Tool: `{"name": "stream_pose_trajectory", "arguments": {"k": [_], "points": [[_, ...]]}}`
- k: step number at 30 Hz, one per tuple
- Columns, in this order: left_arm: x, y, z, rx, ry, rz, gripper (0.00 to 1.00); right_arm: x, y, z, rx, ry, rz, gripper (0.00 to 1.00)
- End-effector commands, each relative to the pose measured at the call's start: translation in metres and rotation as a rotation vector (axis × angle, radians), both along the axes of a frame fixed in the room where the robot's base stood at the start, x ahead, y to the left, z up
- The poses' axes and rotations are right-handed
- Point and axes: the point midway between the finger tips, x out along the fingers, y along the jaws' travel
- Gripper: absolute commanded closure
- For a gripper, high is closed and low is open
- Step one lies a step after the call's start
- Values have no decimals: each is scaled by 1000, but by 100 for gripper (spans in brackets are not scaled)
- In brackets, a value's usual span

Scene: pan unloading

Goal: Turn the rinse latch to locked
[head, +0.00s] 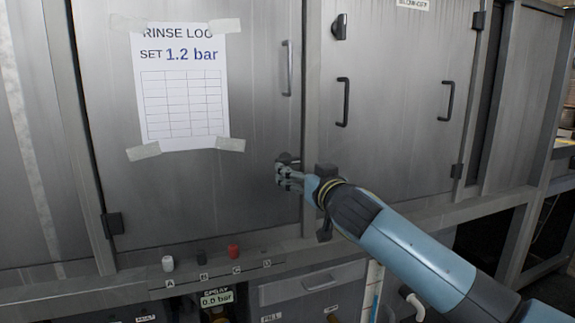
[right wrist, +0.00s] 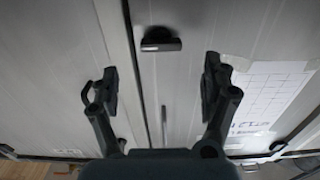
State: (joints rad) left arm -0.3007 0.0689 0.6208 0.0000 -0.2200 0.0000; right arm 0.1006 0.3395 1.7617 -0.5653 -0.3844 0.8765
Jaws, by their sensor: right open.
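The rinse latch (head: 287,158) is a small dark knob on the right edge of the left steel door, partly hidden by my right gripper in the head view. In the right wrist view the latch (right wrist: 161,40) is a dark bar lying roughly crosswise, close to the door seam. My right gripper (head: 279,174) is in front of the latch. Its two fingers (right wrist: 160,80) are spread wide with nothing between them, and the latch shows beyond them, apart from both. My left gripper is not in view.
The door carries a taped sheet (head: 182,85) reading "SET 1.2 bar" and a vertical handle (head: 287,68). The right door has another latch (head: 339,27) and dark handles (head: 343,102). Below are a white knob (head: 167,264), a red knob (head: 233,251) and a 0.0 bar gauge (head: 217,298).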

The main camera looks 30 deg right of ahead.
Motion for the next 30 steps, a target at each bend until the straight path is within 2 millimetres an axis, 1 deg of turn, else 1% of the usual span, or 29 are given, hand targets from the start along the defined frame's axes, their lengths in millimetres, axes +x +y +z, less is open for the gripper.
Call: {"name": "stream_pose_trajectory", "arguments": {"k": [1,3,6,9,12,15,22,23,30], "points": [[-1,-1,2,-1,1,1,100,12,-3,2,2,0,-1,19],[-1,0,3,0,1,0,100,26,-6,2,4,-1,-1,19],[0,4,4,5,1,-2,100,43,-10,1,2,1,-1,19],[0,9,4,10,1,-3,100,56,-13,0,1,1,0,19],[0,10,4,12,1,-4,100,65,-15,0,1,2,0,19],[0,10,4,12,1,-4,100,68,-16,-1,2,3,1,19],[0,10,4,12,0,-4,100,68,-16,-1,1,2,1,19],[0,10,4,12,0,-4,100,68,-16,-1,1,2,1,22],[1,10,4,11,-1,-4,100,68,-16,-1,0,2,1,53]]}}
